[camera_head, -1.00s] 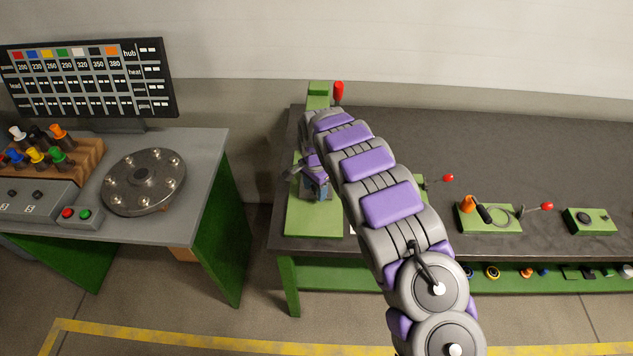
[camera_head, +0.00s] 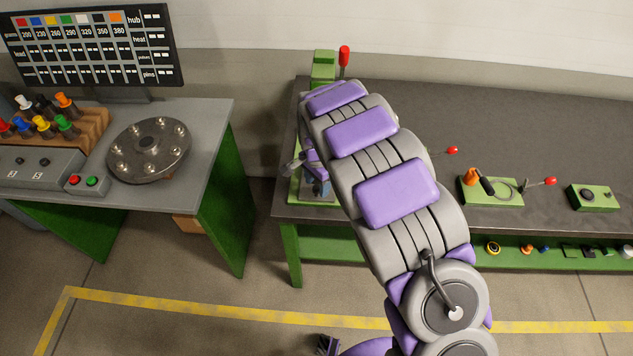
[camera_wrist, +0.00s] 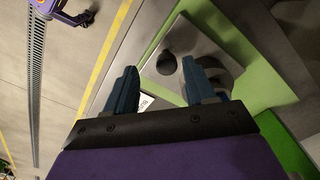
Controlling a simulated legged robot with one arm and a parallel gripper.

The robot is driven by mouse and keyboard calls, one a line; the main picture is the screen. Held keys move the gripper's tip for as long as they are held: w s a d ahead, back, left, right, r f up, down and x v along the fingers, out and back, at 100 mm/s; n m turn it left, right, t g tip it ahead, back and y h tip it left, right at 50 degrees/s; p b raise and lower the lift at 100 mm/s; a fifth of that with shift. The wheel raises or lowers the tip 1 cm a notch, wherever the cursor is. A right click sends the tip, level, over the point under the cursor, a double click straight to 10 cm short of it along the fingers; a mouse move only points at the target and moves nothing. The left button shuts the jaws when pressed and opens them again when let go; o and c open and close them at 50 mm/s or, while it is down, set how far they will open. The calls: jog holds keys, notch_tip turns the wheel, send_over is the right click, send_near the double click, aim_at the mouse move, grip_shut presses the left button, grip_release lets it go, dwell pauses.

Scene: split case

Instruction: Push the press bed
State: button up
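The press (camera_head: 323,68) is a green machine with a red-handled lever (camera_head: 344,56), at the left end of the dark bench. My arm hides most of it. My gripper (camera_head: 317,184) is low in front of the press, above its green base. In the wrist view, my gripper (camera_wrist: 159,68) shows two dark blue fingers spread apart with nothing held. Beyond them is a grey plate (camera_wrist: 151,82), which may be the press bed, with a dark round knob (camera_wrist: 167,63) on it. A rounded grey part is partly hidden behind the right finger. Contact cannot be told.
The dark bench (camera_head: 500,125) runs right, with a green fixture (camera_head: 490,193) and a small green box (camera_head: 594,197) on it. A grey table (camera_head: 215,120) with a round metal disc (camera_head: 149,149) stands left, across a gap. Yellow tape (camera_head: 220,306) crosses the floor.

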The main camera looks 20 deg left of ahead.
notch_tip(320, 180, up, 15)
jog(key=p, duration=0.2)
jog(key=s+d+r, duration=0.2)
jog(key=d+r, duration=0.2)
jog(key=d, duration=0.7)
jog(key=shift+s+r+h+b, duration=0.15)
jog(key=shift+r+h+b, duration=0.05)
jog(key=shift+h+b, duration=0.15)
jog(key=w+a+f+p, duration=0.25)
jog(key=a+f, duration=0.25)
jog(key=a, duration=0.7)
jog(key=f+b, duration=0.1)
jog(key=f, duration=0.4)
jog(key=f+b, duration=0.1)
jog(key=f, duration=0.5)
jog(key=f+b, duration=0.1)
jog(key=f, duration=0.5)
jog(key=shift+w+d+f, duration=0.1)
jog(key=shift+w+d, duration=0.25)
jog(key=shift+w, duration=0.05)
jog(key=shift+a, duration=0.1)
grip_shut()
